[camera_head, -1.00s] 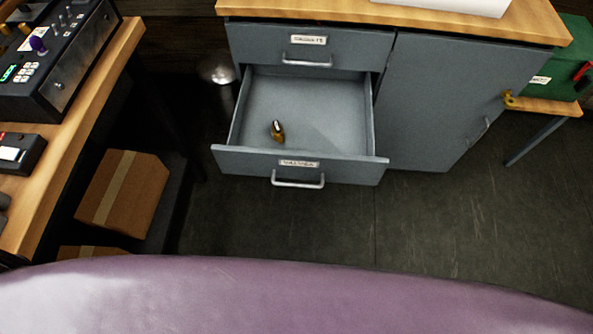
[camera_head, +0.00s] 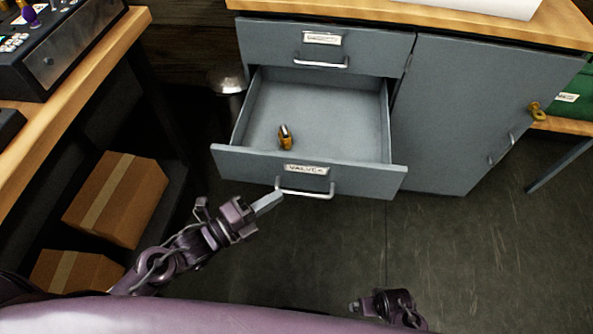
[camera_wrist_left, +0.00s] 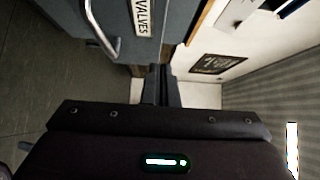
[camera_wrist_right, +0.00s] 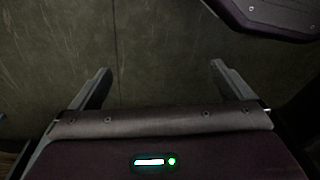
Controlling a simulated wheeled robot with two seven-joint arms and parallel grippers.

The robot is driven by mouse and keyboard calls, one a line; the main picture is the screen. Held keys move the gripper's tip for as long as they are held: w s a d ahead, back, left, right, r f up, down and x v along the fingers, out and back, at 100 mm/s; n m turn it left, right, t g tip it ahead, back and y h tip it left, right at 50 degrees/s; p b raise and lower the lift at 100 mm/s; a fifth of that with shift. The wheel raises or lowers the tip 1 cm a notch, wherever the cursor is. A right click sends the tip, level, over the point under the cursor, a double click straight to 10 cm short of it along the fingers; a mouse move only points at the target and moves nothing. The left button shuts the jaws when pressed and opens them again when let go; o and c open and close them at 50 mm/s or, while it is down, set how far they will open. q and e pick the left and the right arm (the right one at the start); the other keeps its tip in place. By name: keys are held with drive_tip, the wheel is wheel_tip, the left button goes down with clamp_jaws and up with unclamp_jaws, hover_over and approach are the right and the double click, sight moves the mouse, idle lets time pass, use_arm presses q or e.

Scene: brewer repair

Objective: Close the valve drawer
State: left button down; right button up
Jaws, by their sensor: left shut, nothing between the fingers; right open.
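The grey valve drawer (camera_head: 240,158) stands pulled out below a closed upper drawer in the head view. Its label reads VALVES and its handle (camera_head: 305,193) is a metal bar. A small brass valve (camera_head: 285,138) lies inside it. My left gripper (camera_head: 268,203) is shut and empty, its fingertips just in front of the drawer face, near the handle's left end; I cannot tell whether they touch. The left wrist view shows the shut fingers (camera_wrist_left: 161,84) beside the drawer front and handle (camera_wrist_left: 100,30). My right gripper (camera_wrist_right: 160,75) is open and empty above the floor.
A workbench (camera_head: 100,80) with cardboard boxes (camera_head: 115,198) beneath stands at left. A metal bin (camera_head: 226,85) is behind the drawer's left side. Open floor (camera_head: 450,250) lies at front right.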

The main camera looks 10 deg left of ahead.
sight(310, 162)
use_arm(q)
drive_tip(key=w+d, duration=0.1)
drive_tip(key=w, duration=0.1)
drive_tip(key=w+d, duration=0.2)
drive_tip(key=w, duration=0.1)
drive_tip(key=w+d, duration=0.1)
drive_tip(key=w, duration=0.1)
drive_tip(key=shift+w+d, duration=0.15)
drive_tip(key=shift+w, duration=0.5)
use_arm(e)
drive_tip(key=shift+w+a+r, duration=0.15)
drive_tip(key=shift+r, duration=0.25)
use_arm(q)
drive_tip(key=shift+w, duration=0.1)
